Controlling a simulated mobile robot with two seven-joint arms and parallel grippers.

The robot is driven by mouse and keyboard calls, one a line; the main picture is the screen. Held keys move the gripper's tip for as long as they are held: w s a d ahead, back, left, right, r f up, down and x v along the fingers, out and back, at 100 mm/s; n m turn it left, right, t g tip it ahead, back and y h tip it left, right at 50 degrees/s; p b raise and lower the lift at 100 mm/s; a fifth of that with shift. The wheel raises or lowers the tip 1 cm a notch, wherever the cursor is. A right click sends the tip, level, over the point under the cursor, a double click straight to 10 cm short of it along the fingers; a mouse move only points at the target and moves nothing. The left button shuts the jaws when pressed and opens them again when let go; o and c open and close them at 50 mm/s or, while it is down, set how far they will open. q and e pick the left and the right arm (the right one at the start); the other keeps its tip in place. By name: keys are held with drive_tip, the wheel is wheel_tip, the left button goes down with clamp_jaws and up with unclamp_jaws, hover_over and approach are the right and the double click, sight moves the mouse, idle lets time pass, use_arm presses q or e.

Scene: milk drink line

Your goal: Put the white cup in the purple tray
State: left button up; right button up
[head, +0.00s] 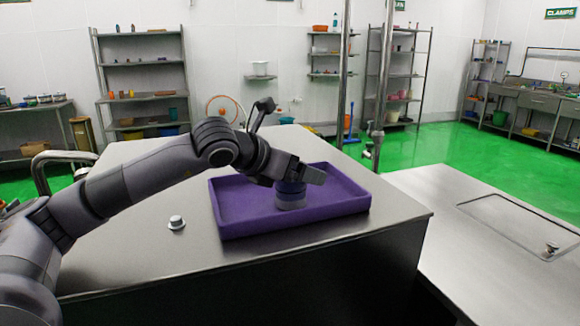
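The purple tray (232,222) lies on the steel counter. My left gripper (300,172) is over the middle of the tray, pointing down to the right. Directly under it, inside the tray, is a short round cylinder (291,203), greyish lower down and dark purple above. Its top is partly hidden by the gripper, and I cannot tell whether the fingers grip it or whether it is the white cup. A small pale round object with a knob-like top (177,222) sits on the counter left of the tray. My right gripper is not in view.
A lower steel surface (450,220) with a recessed panel is to the right. Vertical metal posts (383,75) stand behind the counter. Shelves line the back wall.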

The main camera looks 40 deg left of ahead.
use_arm(q)
drive_tip(key=shift+r, duration=0.25)
drive_tip(key=shift+s+a+f, duration=0.1)
drive_tip(key=shift+s, duration=0.15)
drive_tip(key=b+v, duration=0.4)
drive_tip(key=v, duration=0.1)
drive_tip(key=shift+f, duration=0.1)
drive_tip(key=b+v, duration=0.4)
drive_tip(key=v, duration=0.2)
drive_tip(key=shift+s+r, duration=0.25)
drive_tip(key=shift+r, duration=0.05)
